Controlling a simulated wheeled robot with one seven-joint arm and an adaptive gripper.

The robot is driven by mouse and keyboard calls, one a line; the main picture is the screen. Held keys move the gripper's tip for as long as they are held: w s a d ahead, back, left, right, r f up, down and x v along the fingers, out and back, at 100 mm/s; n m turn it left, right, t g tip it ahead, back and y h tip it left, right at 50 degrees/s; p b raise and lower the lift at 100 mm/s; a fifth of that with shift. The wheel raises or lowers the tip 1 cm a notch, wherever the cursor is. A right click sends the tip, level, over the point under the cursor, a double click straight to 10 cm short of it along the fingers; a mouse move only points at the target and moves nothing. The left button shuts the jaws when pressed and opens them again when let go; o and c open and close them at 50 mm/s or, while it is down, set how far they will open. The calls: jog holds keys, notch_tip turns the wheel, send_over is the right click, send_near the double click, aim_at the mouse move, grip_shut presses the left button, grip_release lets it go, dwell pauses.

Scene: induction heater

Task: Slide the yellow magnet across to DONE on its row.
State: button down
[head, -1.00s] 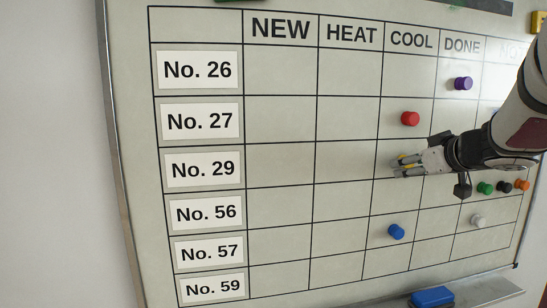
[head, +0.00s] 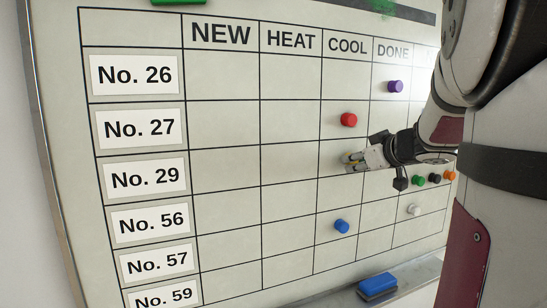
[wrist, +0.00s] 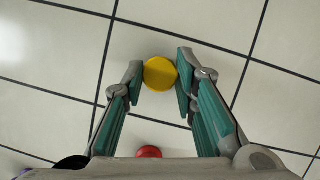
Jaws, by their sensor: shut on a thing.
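The yellow magnet (wrist: 160,73) is round and sits on the whiteboard between the fingers of my gripper (wrist: 160,75). In the head view the magnet (head: 354,156) is mostly hidden by the fingers. It is in the COOL column of the No. 29 row. My gripper (head: 356,160) reaches in from the right and is shut on the magnet. The DONE heading (head: 393,51) tops the column just right of COOL. The DONE cell of the No. 29 row is partly covered by my gripper and wrist.
A red magnet (head: 349,120) is in COOL one row above, and a blue magnet (head: 341,226) is lower in COOL. A purple magnet (head: 395,87) is in DONE at No. 26. Green (head: 418,181), black (head: 434,178) and orange (head: 450,175) magnets lie right of my gripper.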

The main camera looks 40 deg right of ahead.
jog(key=s+d+p, duration=0.3)
jog(key=d+p, duration=0.6)
jog(key=d, duration=0.4)
jog(key=shift+d+r, duration=0.3)
jog(key=shift+r, duration=0.05)
dwell(1.7)
jog(key=shift+p, duration=0.85)
jog(key=c, duration=1.2)
grip_release()
jog(key=v, duration=1.2)
jog(key=shift+f, duration=0.1)
